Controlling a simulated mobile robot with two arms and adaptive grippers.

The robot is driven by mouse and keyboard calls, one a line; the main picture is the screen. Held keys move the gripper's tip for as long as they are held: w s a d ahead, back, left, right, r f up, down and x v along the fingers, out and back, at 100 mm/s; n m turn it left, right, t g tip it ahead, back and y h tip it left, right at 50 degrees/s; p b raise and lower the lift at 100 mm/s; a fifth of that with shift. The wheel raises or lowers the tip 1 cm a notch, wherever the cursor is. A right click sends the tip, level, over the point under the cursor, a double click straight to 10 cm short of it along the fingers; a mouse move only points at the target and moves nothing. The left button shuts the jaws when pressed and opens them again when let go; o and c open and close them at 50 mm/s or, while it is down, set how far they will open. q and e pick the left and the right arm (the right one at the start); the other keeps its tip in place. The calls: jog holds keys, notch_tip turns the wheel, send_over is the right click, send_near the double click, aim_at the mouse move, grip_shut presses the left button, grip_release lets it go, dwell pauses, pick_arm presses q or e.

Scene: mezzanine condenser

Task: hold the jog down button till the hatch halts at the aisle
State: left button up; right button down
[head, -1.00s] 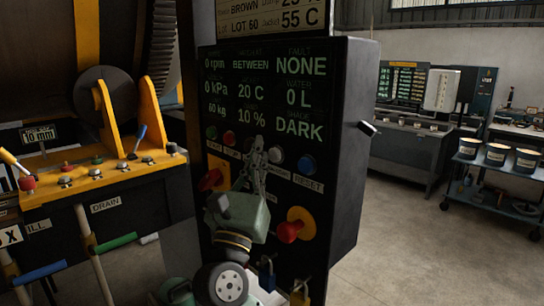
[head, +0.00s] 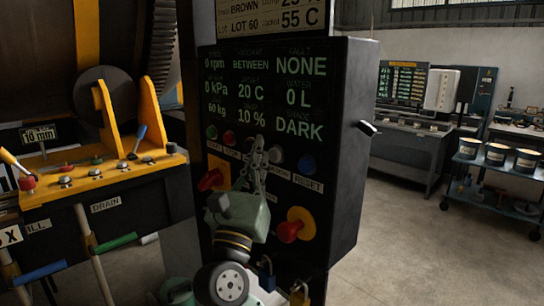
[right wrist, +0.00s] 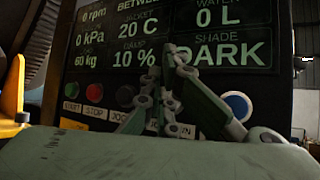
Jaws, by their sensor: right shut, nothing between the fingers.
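The control panel (head: 338,150) stands in the middle of the head view, with a row of push buttons under its display. The row has a green button (head: 212,132), a red button (head: 229,138), a grey button (head: 276,155) and a blue RESET button (head: 306,165). My right gripper (head: 258,145) is shut and empty, its tips in front of the row between the red and grey buttons. They hide part of the row and its labels; I cannot tell whether they touch. The right wrist view shows a dark button (right wrist: 125,95) left of the fingers. The display reads BETWEEN. My left gripper is out of view.
A red knob on a yellow plate (head: 291,230) and padlocks (head: 299,293) sit below the buttons. A yellow console (head: 100,175) with levers stands left, beside a large drum. A cart with tubs (head: 495,155) stands far right. The floor right of the panel is clear.

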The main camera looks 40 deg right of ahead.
jog(key=shift+d, duration=0.15)
jog(key=shift+d, duration=0.2)
jog(key=shift+d, duration=0.45)
dwell(0.6)
dwell(2.2)
jog(key=shift+a, duration=0.85)
jog(key=a+b, duration=0.1)
jog(key=a, duration=0.4)
jog(key=shift+s, duration=0.2)
